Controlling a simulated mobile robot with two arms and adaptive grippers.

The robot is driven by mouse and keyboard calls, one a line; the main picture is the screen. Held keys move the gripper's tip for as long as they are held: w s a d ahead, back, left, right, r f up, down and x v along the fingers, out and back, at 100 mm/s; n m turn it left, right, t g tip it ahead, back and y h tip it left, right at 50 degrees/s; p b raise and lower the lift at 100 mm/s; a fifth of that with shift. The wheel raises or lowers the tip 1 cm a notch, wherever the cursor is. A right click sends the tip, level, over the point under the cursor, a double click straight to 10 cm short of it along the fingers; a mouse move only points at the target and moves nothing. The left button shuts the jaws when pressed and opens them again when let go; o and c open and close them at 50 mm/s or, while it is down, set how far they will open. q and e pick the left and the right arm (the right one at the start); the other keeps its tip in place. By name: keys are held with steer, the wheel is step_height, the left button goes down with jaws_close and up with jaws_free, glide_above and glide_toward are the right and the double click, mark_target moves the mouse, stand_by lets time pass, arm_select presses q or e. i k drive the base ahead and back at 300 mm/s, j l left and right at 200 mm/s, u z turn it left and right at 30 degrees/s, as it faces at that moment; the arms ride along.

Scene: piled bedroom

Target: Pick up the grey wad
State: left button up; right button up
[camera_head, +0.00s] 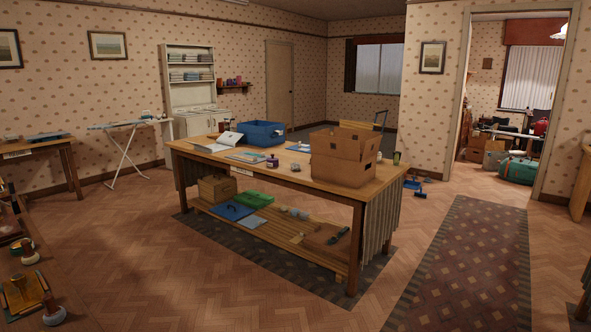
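I cannot pick out a grey wad with certainty. A small greyish lump (295,167) lies on the top of the wooden work table (230,168), just left of the brown cardboard box; it is too small to tell what it is. Neither of my grippers shows in this view.
The table also bears a brown cardboard box (343,157), a blue crate (261,133) and an open book (219,142). Its lower shelf holds a small carton (217,188) and boards. A cluttered bench (50,275) stands at left. The floor runner (470,265) at right is clear.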

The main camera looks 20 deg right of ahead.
mark_target(294, 166)
steer(key=i+l+z, duration=0.25)
steer(key=i, duration=0.15)
steer(key=i+z, duration=0.25)
steer(key=i, duration=0.15)
steer(key=i+l+u, duration=0.1)
steer(key=i, duration=0.5)
steer(key=i+l+u, duration=0.1)
steer(key=i, duration=0.5)
steer(key=i+j+u, duration=0.2)
steer(key=i+u, duration=0.2)
steer(key=i, duration=0.15)
steer(key=i+u, duration=0.35)
steer(key=i, duration=0.25)
steer(key=i+l+u, duration=0.15)
steer(key=i+u, duration=0.25)
steer(key=i, duration=0.15)
steer(key=i+z, duration=0.4)
steer(key=i, duration=0.15)
steer(key=i+j+z, duration=0.1)
steer(key=i+z, duration=0.35)
steer(key=i+j+z, duration=0.4)
steer(key=i, duration=0.2)
